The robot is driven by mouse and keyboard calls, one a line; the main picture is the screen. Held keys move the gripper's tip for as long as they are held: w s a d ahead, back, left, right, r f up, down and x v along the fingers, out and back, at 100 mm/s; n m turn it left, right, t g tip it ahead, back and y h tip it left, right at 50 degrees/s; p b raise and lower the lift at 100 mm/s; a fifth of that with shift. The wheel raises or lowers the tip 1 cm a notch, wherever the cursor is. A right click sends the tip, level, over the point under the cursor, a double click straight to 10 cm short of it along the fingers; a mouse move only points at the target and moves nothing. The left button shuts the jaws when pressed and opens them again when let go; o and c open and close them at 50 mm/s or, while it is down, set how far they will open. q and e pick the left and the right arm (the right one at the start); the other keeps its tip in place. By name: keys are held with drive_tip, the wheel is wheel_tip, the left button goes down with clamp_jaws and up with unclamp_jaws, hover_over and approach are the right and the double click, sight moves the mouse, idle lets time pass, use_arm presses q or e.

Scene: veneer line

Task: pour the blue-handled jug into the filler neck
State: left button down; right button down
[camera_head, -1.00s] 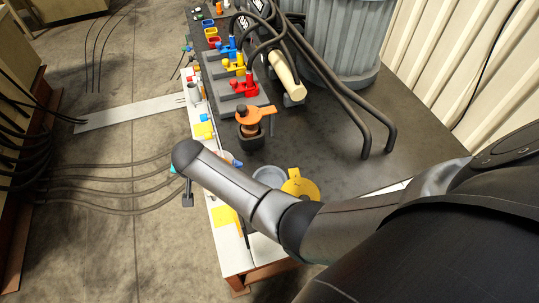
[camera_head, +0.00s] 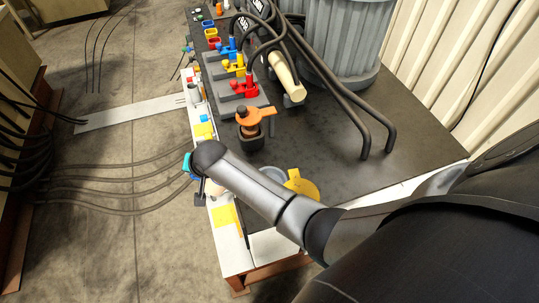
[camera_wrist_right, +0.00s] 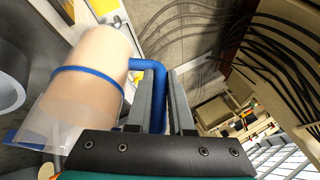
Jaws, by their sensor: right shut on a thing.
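The jug (camera_wrist_right: 88,75) is translucent with a peach content, a blue band and a blue handle (camera_wrist_right: 158,85). In the right wrist view my right gripper (camera_wrist_right: 168,95) is shut on the handle, with the jug's clear end toward the lower left. In the head view my right forearm and wrist hide most of the jug. A grey round opening (camera_head: 272,174), which looks like the filler neck, is partly behind my forearm, with a yellow lid (camera_head: 302,187) beside it. The jug is apart from it, to its left. I cannot tell the jug's tilt. My left gripper is not in view.
An orange-handled valve (camera_head: 252,120) stands on the dark bench (camera_head: 345,185) above the opening. Red, yellow and blue valves (camera_head: 240,75) and thick black hoses (camera_head: 345,105) are farther back. A large grey bin (camera_head: 345,50) stands there too. The bench's right part is clear.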

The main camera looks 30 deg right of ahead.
drive_tip(key=shift+d+r, duration=0.15)
drive_tip(key=shift+d, duration=0.05)
drive_tip(key=shift+r, duration=0.1)
drive_tip(key=shift+y, duration=0.3)
drive_tip(key=shift+s+d, duration=0.1)
drive_tip(key=shift+d, duration=0.1)
drive_tip(key=shift+r, duration=0.1)
drive_tip(key=shift+t, duration=0.3)
drive_tip(key=shift+s, duration=0.1)
